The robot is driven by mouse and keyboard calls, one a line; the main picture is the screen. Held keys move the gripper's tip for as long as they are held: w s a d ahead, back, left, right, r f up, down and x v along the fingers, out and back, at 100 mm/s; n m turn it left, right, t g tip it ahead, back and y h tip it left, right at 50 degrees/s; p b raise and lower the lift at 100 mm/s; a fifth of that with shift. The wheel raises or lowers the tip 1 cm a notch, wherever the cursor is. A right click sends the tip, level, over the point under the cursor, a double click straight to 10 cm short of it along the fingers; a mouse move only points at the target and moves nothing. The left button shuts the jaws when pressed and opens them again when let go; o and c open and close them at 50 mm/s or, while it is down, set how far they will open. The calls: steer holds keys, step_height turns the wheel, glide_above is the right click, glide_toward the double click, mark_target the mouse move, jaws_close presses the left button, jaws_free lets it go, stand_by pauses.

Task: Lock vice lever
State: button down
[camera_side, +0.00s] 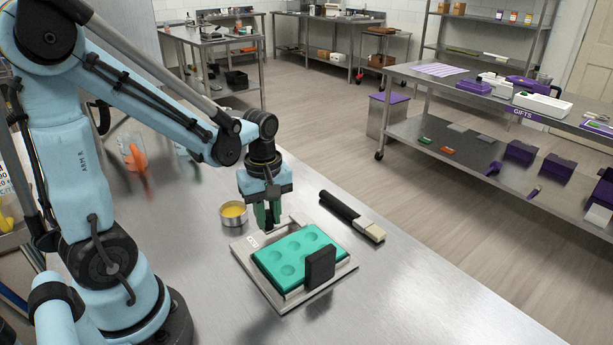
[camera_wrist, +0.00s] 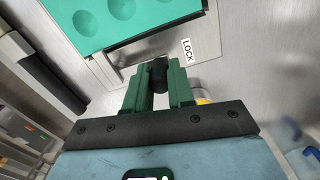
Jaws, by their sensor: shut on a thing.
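The vice (camera_side: 283,297) is a silver metal frame on the steel bench. It holds a teal mould (camera_side: 290,258) with several round hollows, and a black block (camera_side: 319,267) stands at its front right side. My gripper (camera_side: 267,216) points down at the back left of the vice. In the wrist view its green fingers (camera_wrist: 160,88) are shut on the dark knob of the vice lever (camera_wrist: 159,70). A LOCK label (camera_wrist: 187,49) is on the frame to the right of the knob. The lever's lower part is partly hidden by the fingers.
A brush with a black handle (camera_side: 340,207) and pale bristles lies just right of the vice. A small cup of yellow liquid (camera_side: 233,213) stands close behind my gripper to the left. A beaker with orange contents (camera_side: 133,155) is farther back. The bench's front right is clear.

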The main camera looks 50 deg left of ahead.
steer(key=shift+d, duration=0.1)
stand_by(0.4)
steer(key=c, duration=1)
jaws_free()
steer(key=shift+o, duration=0.2)
steer(key=shift+r, duration=0.1)
step_height(320, 180, up, 12)
steer(key=d+f+m+t, duration=0.3)
steer(key=d+m+t, duration=0.4)
steer(key=m, duration=0.9)
